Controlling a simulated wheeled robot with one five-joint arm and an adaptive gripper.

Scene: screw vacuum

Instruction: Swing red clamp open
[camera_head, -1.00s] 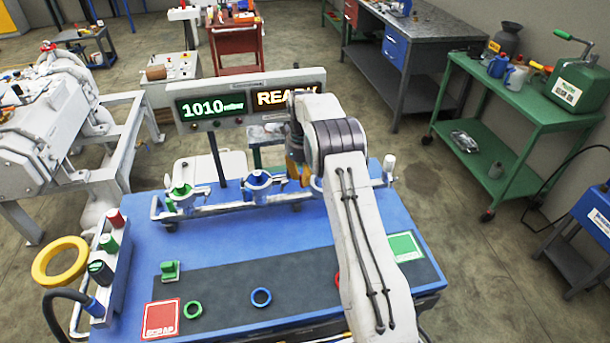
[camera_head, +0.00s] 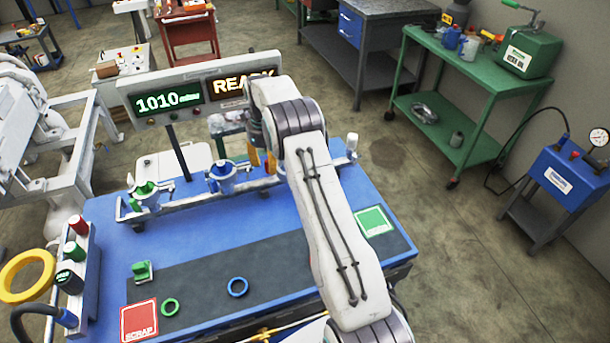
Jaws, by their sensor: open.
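The red clamp is not visible; my arm (camera_head: 320,200) covers the right part of the pipe rail (camera_head: 200,198) on the blue table. My gripper (camera_head: 262,160) shows in part, with orange fingers spread open, above the rail just right of the blue clamp (camera_head: 222,176). I cannot tell whether it touches anything. The green clamp (camera_head: 146,193) sits on the rail further left.
A blue ring (camera_head: 237,287), a green ring (camera_head: 169,307) and a green block (camera_head: 142,271) lie on the table, near a red SCRAP pad (camera_head: 140,322) and a green pad (camera_head: 373,221). A display (camera_head: 205,92) reading 1010 and READY stands behind the rail.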

